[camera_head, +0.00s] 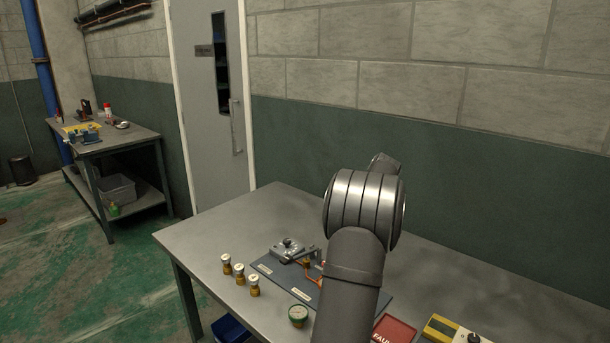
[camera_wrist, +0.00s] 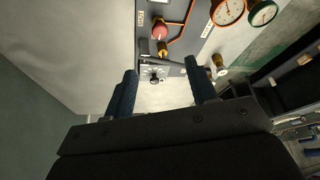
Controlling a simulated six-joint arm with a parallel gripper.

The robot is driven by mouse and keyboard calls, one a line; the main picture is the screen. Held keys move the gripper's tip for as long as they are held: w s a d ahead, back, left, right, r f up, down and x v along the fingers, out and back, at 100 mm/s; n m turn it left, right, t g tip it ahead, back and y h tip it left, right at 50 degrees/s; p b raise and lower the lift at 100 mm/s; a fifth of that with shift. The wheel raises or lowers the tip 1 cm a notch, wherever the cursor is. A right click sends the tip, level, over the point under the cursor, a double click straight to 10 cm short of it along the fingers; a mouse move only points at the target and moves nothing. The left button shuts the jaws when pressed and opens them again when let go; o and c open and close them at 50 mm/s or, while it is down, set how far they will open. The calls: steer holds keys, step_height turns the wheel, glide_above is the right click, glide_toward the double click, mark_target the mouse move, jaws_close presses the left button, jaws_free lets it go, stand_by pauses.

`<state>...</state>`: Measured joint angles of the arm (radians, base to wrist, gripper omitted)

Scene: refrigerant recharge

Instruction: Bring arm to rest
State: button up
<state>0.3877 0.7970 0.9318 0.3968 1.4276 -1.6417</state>
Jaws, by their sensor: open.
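My gripper (camera_wrist: 160,68) shows in the wrist view with its two dark blue fingers spread apart and nothing between them. Beyond the fingers, a grey block with a round dial (camera_wrist: 156,76) sits on the table at the edge of a dark board (camera_wrist: 172,12). In the head view my arm rises from the bottom edge, bends over the workbench and hides part of the board (camera_head: 371,302). The gripper itself is hidden there behind the arm. The grey block (camera_head: 290,250) stands left of the arm.
Several small brass bottles (camera_head: 240,279) stand at the bench's left front. A green gauge (camera_head: 298,315), a red card (camera_head: 394,331) and a yellow device (camera_head: 448,331) lie near the front. The workbench (camera_head: 219,235) is bare at back left. A wall (camera_head: 440,180) stands behind.

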steer(key=x, duration=1.4)
steer(key=shift+a+f, duration=0.1)
steer(key=shift+f, duration=0.25)
steer(key=v, duration=1.7)
steer(key=x, duration=1.7)
steer(key=shift+a+f, duration=0.1)
steer(key=shift+f, duration=0.05)
steer(key=shift+s+r+m, duration=0.15)
steer(key=shift+r+m, duration=0.1)
steer(key=shift+m, duration=0.65)
steer(key=m+t+h, duration=0.1)
steer(key=m, duration=0.2)
steer(key=m+t+h, duration=0.1)
steer(key=m, duration=0.2)
steer(key=shift+s+a+m, duration=0.1)
steer(key=shift+a+m, duration=0.05)
steer(key=shift+m, duration=0.25)
steer(key=shift+a+m+t+h, duration=0.15)
steer(key=shift+m+h, duration=0.35)
steer(key=shift+m, duration=0.6)
steer(key=shift+m+t+h, duration=0.25)
steer(key=shift+m+h, duration=0.25)
steer(key=shift+m, duration=0.6)
steer(key=shift+a+m+h, duration=0.1)
steer(key=shift+m+h, duration=0.6)
steer(key=shift+m, duration=1.1)
